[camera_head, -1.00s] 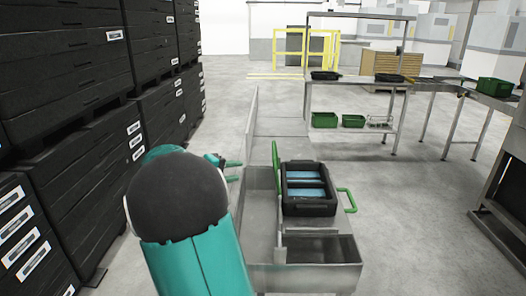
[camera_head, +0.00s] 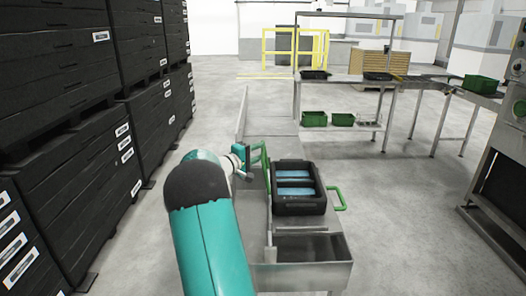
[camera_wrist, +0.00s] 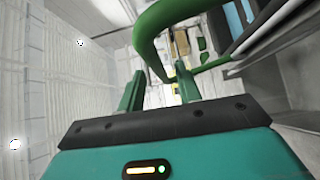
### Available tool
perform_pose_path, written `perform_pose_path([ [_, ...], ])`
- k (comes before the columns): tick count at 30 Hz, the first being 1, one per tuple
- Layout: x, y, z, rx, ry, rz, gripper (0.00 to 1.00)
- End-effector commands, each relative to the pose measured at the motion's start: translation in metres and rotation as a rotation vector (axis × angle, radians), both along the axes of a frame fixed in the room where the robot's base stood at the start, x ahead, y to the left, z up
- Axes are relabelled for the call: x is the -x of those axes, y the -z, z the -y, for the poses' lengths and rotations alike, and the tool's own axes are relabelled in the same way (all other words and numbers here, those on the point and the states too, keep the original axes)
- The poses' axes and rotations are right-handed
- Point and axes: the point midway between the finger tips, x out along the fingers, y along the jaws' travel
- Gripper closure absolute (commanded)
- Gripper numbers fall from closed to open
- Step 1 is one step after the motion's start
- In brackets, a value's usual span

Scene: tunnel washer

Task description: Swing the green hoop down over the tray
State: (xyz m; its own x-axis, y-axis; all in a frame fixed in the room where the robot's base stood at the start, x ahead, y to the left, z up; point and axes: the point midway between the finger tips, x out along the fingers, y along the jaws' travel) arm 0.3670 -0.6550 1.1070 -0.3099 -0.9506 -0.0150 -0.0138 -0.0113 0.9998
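A green hoop (camera_head: 265,166) stands upright at the left side of the black tray (camera_head: 300,209). The tray holds blue items and sits on the grey metal bench. My gripper (camera_head: 243,158) is at the hoop's left, close to its upper part. In the wrist view the fingers of my gripper (camera_wrist: 159,88) are apart, and the green hoop (camera_wrist: 146,40) curves just ahead of the gap between them. I cannot tell whether the hoop touches a finger. The black tray also shows at the wrist view's upper right.
A second green hoop (camera_head: 338,201) sticks out from the tray's right side. An empty metal basin (camera_head: 312,250) is at the bench's near end. Stacked black crates (camera_head: 75,130) fill the left. A metal table (camera_head: 350,85) stands behind; open floor lies right.

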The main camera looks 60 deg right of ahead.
Motion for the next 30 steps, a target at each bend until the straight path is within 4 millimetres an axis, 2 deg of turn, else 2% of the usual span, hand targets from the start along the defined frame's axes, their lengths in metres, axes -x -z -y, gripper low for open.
perform_pose_path([
  [3,0.006,0.0,0.017,0.0,0.001,0.0,0.66],
  [6,0.008,0.001,0.025,0.0,0.0,0.0,0.66],
  [16,0.009,0.001,0.028,-0.001,-0.001,0.0,0.66],
  [21,0.009,0.001,0.028,-0.001,-0.001,0.0,0.99],
  [30,0.01,0.0,0.028,-0.003,-0.001,0.004,1.0],
])
